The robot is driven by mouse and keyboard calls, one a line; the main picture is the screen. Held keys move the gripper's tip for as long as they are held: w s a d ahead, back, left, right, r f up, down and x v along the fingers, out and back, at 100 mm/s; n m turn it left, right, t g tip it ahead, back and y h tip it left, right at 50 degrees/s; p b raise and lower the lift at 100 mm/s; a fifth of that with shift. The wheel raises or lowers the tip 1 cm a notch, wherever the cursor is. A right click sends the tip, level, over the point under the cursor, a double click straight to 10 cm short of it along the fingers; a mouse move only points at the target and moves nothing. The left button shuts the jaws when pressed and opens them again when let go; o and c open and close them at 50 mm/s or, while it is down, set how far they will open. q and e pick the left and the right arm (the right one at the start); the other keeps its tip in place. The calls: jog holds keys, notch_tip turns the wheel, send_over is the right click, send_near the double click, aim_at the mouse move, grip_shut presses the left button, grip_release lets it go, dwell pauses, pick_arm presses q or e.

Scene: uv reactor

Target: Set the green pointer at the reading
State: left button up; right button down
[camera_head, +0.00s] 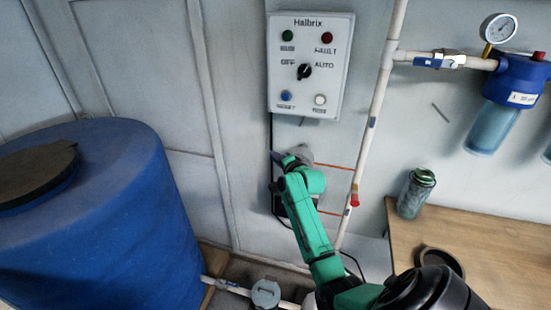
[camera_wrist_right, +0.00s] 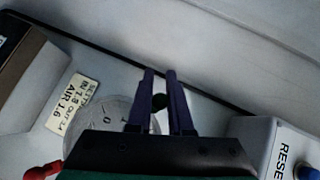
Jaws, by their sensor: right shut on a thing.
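My right gripper (camera_wrist_right: 160,75) has its two dark fingers shut on a small dark knob (camera_wrist_right: 159,101), in front of a round pale gauge (camera_wrist_right: 105,118). The gauge face shows a few digits, and my gripper body covers much of it. I cannot make out a green pointer. A pale label (camera_wrist_right: 73,102) beside the gauge has partly legible lines, one reading "AIR 1.6". In the head view my right gripper (camera_head: 284,159) is at the wall below the control box, with the gauge largely hidden behind it. My left gripper is not in view.
The Halbrix control box (camera_head: 309,65) hangs above my right gripper. A white pipe (camera_head: 372,125) runs down the wall to the right. A blue tank (camera_head: 110,235) stands left. A green-capped bottle (camera_head: 415,195) is on the wooden bench (camera_head: 505,235); another gauge (camera_head: 499,28) is upper right.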

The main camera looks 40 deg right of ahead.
jog(key=shift+r+t, duration=0.25)
jog(key=shift+t, duration=0.15)
dwell(0.4)
jog(key=shift+s+d+r+m+t+b, duration=0.15)
jog(key=shift+s+r+m+t+b, duration=0.1)
jog(key=shift+r+m+t+b, duration=0.5)
jog(key=shift+s+d+r+m+t+b, duration=0.25)
jog(key=shift+m+b, duration=0.25)
jog(key=shift+b, duration=0.45)
jog(key=shift+s+d+r+m+t+b, duration=0.1)
jog(key=shift+s+r+m+t+b, duration=0.15)
jog(key=shift+r+m+t+b, duration=0.5)
jog(key=shift+f, duration=0.2)
jog(key=c, duration=0.8)
grip_release()
jog(key=shift+c, duration=0.2)
jog(key=shift+s, duration=0.1)
